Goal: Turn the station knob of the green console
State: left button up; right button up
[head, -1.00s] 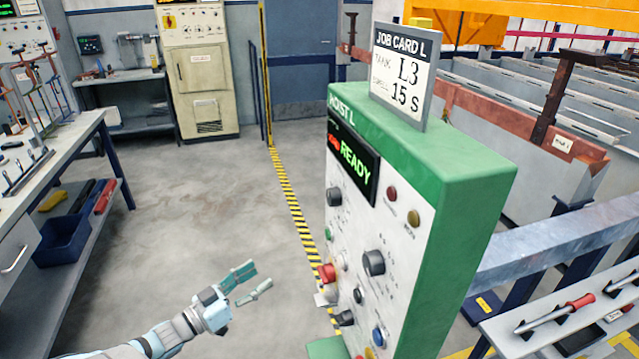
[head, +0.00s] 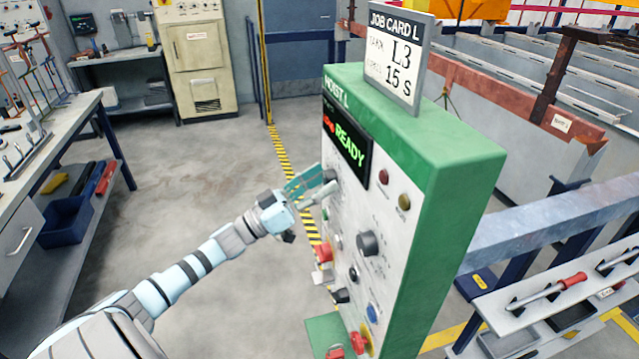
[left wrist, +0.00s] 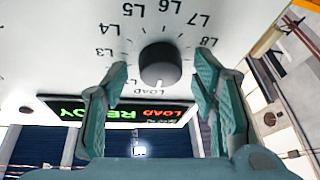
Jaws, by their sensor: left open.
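The green console (head: 462,150) stands upright in the head view, with a white face and a lit screen (head: 347,142) reading READY. Its station knob (left wrist: 160,65) is black and round, ringed by labels such as L3 to L8 and LOAD. In the head view the knob (head: 331,175) is partly hidden by my gripper. My left gripper (head: 318,184) is open at the console's face. In the left wrist view its teal fingers (left wrist: 160,85) stand on either side of the knob, with gaps showing. The knob's pointer cannot be made out. My right gripper is not in view.
Another black knob (head: 368,243), a red button (head: 323,252) and several coloured buttons are on the same face. A job card (head: 397,55) reading L3, 15 S stands on top. A workbench (head: 75,125) is at left; the floor between is clear. A tool shelf (head: 540,310) is at right.

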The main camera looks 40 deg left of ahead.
pick_arm(q)
jog(key=shift+s, duration=0.1)
